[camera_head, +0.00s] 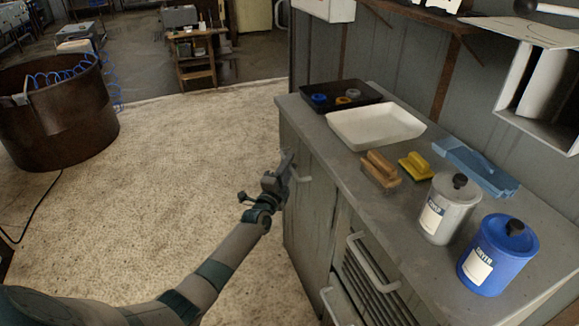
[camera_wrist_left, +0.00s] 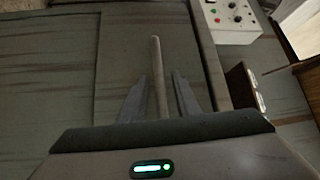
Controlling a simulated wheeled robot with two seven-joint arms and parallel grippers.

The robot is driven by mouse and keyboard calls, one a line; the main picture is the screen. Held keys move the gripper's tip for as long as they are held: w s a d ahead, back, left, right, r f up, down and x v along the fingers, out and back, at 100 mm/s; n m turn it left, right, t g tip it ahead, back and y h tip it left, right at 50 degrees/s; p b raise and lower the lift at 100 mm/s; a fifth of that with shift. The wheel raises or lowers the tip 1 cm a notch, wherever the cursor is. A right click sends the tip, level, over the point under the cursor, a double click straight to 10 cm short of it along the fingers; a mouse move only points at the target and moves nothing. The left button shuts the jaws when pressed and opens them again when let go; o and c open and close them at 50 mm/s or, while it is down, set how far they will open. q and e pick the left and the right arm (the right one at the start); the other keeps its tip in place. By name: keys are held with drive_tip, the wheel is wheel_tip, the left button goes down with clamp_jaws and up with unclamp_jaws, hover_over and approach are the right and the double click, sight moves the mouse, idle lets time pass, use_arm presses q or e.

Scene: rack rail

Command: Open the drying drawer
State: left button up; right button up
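The grey cabinet (camera_head: 308,215) has several pale handles on its front. My left gripper (camera_head: 286,165) is at the upper handle (camera_head: 302,173), near the far end of the front. In the left wrist view this handle (camera_wrist_left: 158,75) is a pale bar lying between the two fingers of my left gripper (camera_wrist_left: 162,95). The fingers are open, with a gap visible on each side of the bar. The panel behind this handle looks closed. Another handle (camera_head: 370,264) sits on a slatted front nearer me. I cannot tell which front is the drying drawer. My right gripper is not in view.
The worktop holds a white tray (camera_head: 375,128), a black tray (camera_head: 340,97), brushes (camera_head: 380,168), a white canister (camera_head: 449,210) and a blue canister (camera_head: 497,255). A lower handle (camera_head: 328,306) juts out nearer me.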

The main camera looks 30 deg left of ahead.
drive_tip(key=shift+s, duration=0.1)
use_arm(q)
clamp_jaws()
